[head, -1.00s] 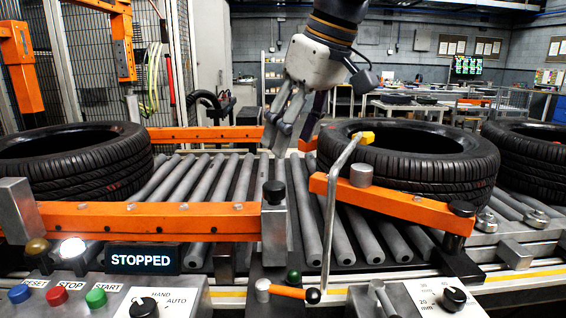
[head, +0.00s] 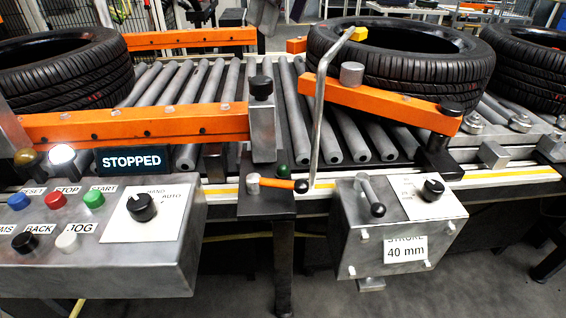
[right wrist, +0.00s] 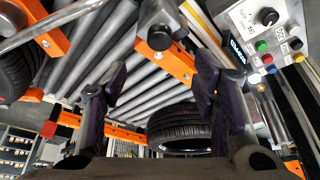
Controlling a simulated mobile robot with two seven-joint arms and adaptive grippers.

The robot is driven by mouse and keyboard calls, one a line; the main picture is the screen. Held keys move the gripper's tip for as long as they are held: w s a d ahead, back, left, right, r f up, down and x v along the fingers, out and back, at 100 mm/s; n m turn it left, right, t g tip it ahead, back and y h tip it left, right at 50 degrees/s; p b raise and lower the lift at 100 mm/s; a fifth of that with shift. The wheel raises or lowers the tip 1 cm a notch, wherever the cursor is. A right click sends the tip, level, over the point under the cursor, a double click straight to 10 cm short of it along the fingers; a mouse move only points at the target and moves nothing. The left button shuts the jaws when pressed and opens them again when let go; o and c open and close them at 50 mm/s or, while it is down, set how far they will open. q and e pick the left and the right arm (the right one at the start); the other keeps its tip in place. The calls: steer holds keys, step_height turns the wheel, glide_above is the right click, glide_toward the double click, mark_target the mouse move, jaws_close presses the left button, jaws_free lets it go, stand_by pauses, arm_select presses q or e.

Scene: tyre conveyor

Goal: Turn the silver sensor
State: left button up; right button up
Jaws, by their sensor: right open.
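A bent silver rod (head: 318,105) with a yellow block (head: 355,34) at its top stands in front of the tyre on the right; this looks like the silver sensor, though no label confirms it. Its lower end is beside a small orange lever (head: 280,184) with a black knob. A silver rod (right wrist: 50,25) also crosses the upper left of the right wrist view. My right gripper (right wrist: 160,78) is open and empty above the rollers, its two dark-padded fingers apart. My left gripper is out of view.
Orange guide rails (head: 140,124) and a silver post with a black knob (head: 261,88) flank the rollers (head: 205,90). Tyres (head: 400,55) lie on the conveyor at left and right. A control box (head: 100,240) reading STOPPED and a 40 mm stroke box (head: 400,235) stand in front.

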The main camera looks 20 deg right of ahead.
mark_target(261, 80)
steer(key=x, duration=1.2)
steer(key=shift+w, duration=0.1)
steer(key=shift+c, duration=0.6)
steer(key=c, duration=1)
